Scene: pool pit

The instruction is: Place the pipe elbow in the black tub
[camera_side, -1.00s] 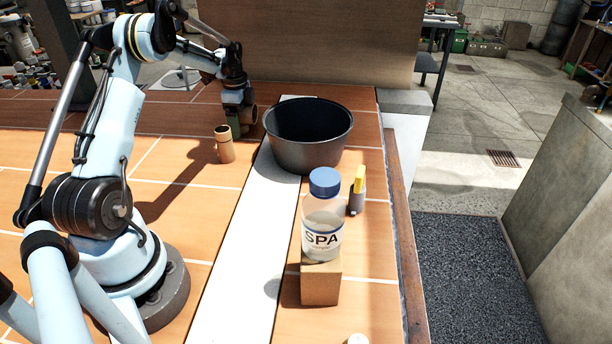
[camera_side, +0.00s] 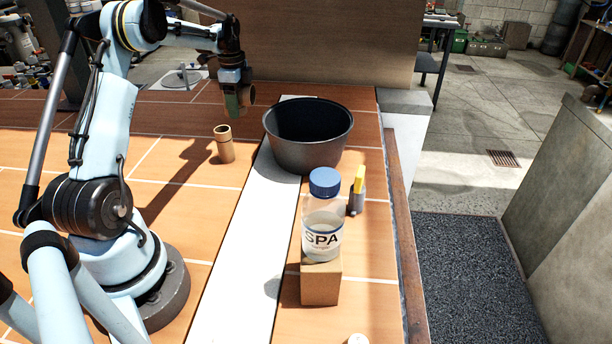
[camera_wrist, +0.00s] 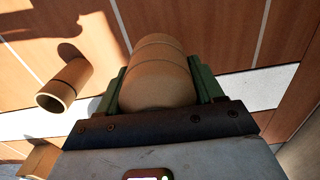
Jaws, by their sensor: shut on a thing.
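My gripper (camera_side: 238,104) is shut on a tan pipe fitting, which looks like the pipe elbow (camera_wrist: 158,75). In the wrist view its rounded body sits between my two green fingers (camera_wrist: 160,88). In the side view the pipe elbow (camera_side: 251,93) shows as a brown round end at the right of my fingers, held above the tiled deck. The black tub (camera_side: 305,157) stands upright to the right of my gripper and a little nearer the camera. Its inside looks empty, though its floor is partly hidden.
A tan straight pipe piece (camera_side: 225,147) stands on the deck near the tub's left; it also shows in the wrist view (camera_wrist: 65,85). A SPA bottle (camera_side: 322,220) on a wooden block (camera_side: 320,283) and a yellow-topped bottle (camera_side: 357,190) stand in front of the tub.

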